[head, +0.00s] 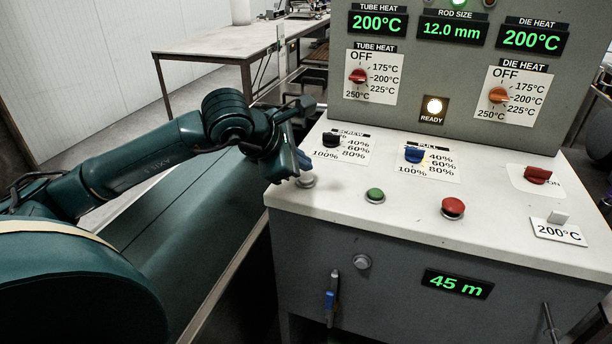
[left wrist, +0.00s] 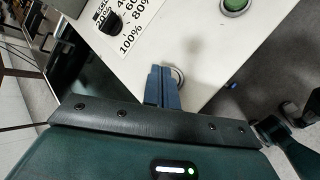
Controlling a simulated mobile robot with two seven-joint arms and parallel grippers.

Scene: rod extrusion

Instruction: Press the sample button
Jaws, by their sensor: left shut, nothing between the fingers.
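A pale round button (head: 306,181) sits at the left front corner of the white console top (head: 335,196). No readable label marks it as the sample button. My left gripper (head: 304,163) is shut and empty, its blue fingertips pointing down right at this button. In the left wrist view the shut fingers (left wrist: 162,84) cover part of the button, and its rim (left wrist: 178,77) shows beside them. I cannot tell whether the fingertips touch it. A green button (head: 375,195) and a red button (head: 453,207) stand further right. My right gripper is out of view.
The black screw knob (head: 332,139) and blue pull knob (head: 414,154) stand behind the buttons. A red switch (head: 537,174) is at the right. The upright panel (head: 395,105) rises behind, with its READY lamp (head: 434,106) lit. The front display (head: 458,284) reads 45 m.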

